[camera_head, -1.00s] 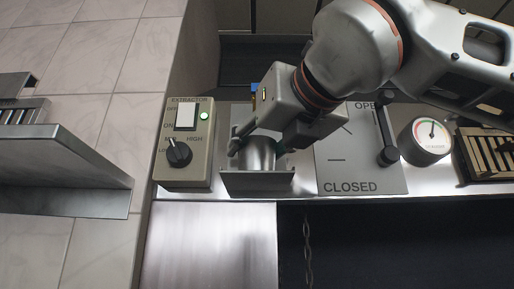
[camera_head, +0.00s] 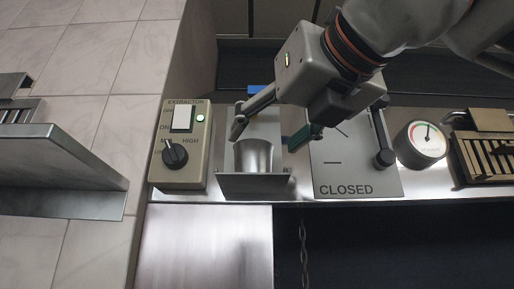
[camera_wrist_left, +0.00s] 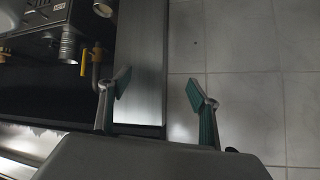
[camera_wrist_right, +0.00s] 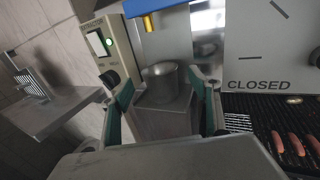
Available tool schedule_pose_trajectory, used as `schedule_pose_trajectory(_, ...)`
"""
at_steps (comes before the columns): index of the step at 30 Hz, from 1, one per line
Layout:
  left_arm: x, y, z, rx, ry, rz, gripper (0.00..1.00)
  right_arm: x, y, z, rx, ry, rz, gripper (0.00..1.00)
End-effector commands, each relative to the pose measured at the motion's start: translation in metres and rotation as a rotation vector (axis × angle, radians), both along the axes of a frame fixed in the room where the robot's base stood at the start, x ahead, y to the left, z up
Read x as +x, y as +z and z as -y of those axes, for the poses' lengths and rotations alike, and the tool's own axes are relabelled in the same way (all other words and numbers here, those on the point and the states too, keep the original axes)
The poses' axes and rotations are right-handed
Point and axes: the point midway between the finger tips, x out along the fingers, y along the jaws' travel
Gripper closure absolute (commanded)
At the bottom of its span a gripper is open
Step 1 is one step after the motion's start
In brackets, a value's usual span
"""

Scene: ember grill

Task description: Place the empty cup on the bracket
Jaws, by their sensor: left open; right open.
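The metal cup (camera_head: 254,156) stands upright on the small bracket (camera_head: 256,184) on the steel front panel, between the extractor switch box and the OPEN/CLOSED plate. My right gripper (camera_head: 270,137) is open, its fingers spread above and to either side of the cup, apart from it in the head view. In the right wrist view the cup (camera_wrist_right: 162,78) shows between the open fingers (camera_wrist_right: 166,105), on the bracket (camera_wrist_right: 164,118). The cup's inside is too dark to tell. My left gripper (camera_wrist_left: 157,95) is open and empty, away over the floor side; it is not in the head view.
The extractor box (camera_head: 182,145) with knob and green light stands left of the bracket. A lever plate (camera_head: 352,160) and a round gauge (camera_head: 420,144) are to the right. A steel shelf (camera_head: 60,160) juts out at the left. Sausages (camera_wrist_right: 296,142) lie on the grill.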

Motion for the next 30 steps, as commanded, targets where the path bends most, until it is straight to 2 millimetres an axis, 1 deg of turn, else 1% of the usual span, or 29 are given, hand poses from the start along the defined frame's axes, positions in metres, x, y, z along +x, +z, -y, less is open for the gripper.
schedule_pose_trajectory(1,0.001,0.000,0.000,0.001,0.000,0.002,0.38,-0.010,0.000,0.004,0.001,0.002,0.002,0.38)
schedule_pose_trajectory(3,0.003,0.003,0.000,0.001,0.000,0.008,0.38,-0.022,0.000,0.009,0.001,0.001,0.002,0.38)
schedule_pose_trajectory(6,0.009,0.008,-0.001,0.001,0.001,0.022,0.38,-0.037,0.000,0.015,-0.001,0.001,0.001,0.38)
schedule_pose_trajectory(10,0.015,0.012,-0.002,0.002,0.002,0.033,0.38,-0.049,0.000,0.020,-0.001,0.001,0.001,0.38)
schedule_pose_trajectory(15,0.014,0.011,-0.003,0.003,0.004,0.031,0.38,-0.054,-0.001,0.022,-0.001,0.001,-0.001,0.38)
schedule_pose_trajectory(30,0.005,0.004,-0.002,0.004,0.002,0.013,0.38,-0.054,0.000,0.022,-0.001,0.001,-0.001,0.38)
